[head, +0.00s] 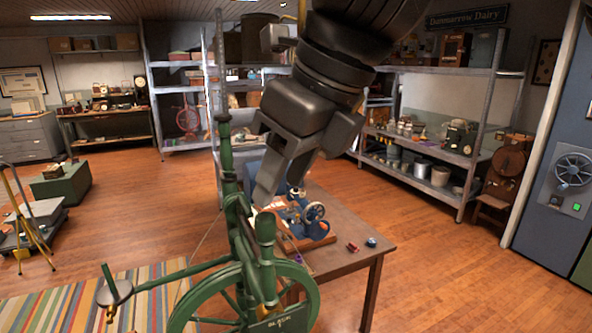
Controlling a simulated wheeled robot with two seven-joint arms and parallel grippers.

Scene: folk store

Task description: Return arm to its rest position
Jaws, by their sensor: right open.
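My right arm reaches down from the top middle of the head view. Its gripper (282,172) points downward with its fingers apart and nothing visible between them. It hangs above or in front of a small wooden table (345,263), just right of the green post of a spinning wheel (262,262). I cannot tell whether it touches anything. My left gripper is out of view.
A blue hand-cranked machine (307,218) stands on the table, with a small red item (352,247) and a small blue item (372,242) nearby. Metal shelves (420,172) line the back. A striped rug (70,312) lies front left. Wooden floor is open at left and right.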

